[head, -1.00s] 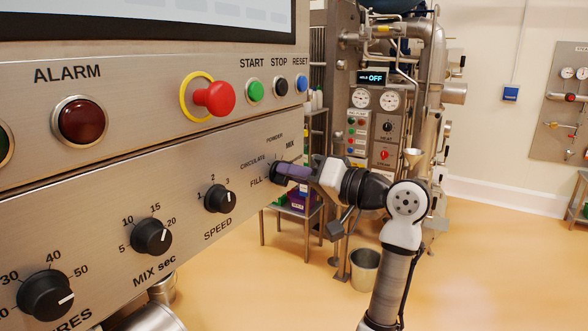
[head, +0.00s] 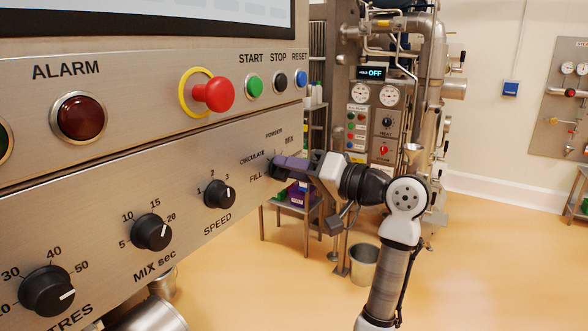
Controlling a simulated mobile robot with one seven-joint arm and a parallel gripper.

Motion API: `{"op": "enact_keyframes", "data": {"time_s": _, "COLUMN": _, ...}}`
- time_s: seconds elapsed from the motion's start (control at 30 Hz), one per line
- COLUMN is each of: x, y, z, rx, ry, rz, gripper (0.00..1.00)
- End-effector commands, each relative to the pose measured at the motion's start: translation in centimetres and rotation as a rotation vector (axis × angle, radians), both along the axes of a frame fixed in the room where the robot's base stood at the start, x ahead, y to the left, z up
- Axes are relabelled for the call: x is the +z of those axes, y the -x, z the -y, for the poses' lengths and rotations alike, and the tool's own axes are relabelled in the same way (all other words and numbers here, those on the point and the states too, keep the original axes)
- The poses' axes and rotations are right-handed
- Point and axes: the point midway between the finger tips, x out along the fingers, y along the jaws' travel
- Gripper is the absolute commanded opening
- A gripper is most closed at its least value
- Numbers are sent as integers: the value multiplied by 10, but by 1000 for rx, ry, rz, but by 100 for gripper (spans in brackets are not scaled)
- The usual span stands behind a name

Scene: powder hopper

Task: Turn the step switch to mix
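The step switch is at the right end of the slanted lower panel, ringed by the labels FILL, CIRCULATE, POWDER and MIX (head: 289,140). My gripper (head: 277,168) is at this switch, with its purple-grey fingers against the knob area. The gripper and its fingers hide most of the knob, so its pointer position cannot be read. Whether the fingers are closed on the knob cannot be told from this side view. My arm reaches in from the right.
Left of the switch are the SPEED knob (head: 219,194), MIX sec knob (head: 151,232) and LITRES knob (head: 47,291). Above are the red emergency stop (head: 214,94), the START button (head: 254,85) and the ALARM lamp (head: 80,118). A bucket (head: 364,266) stands on the floor behind my arm.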

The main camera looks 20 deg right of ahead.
Motion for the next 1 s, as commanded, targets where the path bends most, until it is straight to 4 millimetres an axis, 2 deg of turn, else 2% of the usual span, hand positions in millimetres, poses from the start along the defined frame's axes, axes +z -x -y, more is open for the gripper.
{"op": "enact_keyframes", "data": {"time_s": 0.17, "x": -1, "y": 5, "z": 4, "rx": -1, "ry": 0, "rz": 1, "gripper": 36}}
{"op": "enact_keyframes", "data": {"time_s": 0.27, "x": -2, "y": 16, "z": 13, "rx": -2, "ry": 0, "rz": 1, "gripper": 36}}
{"op": "enact_keyframes", "data": {"time_s": 0.7, "x": -2, "y": 91, "z": 71, "rx": -3, "ry": 0, "rz": 2, "gripper": 36}}
{"op": "enact_keyframes", "data": {"time_s": 0.83, "x": -1, "y": 103, "z": 81, "rx": -2, "ry": 0, "rz": 1, "gripper": 36}}
{"op": "enact_keyframes", "data": {"time_s": 1.0, "x": 0, "y": 109, "z": 85, "rx": 0, "ry": 0, "rz": 0, "gripper": 36}}
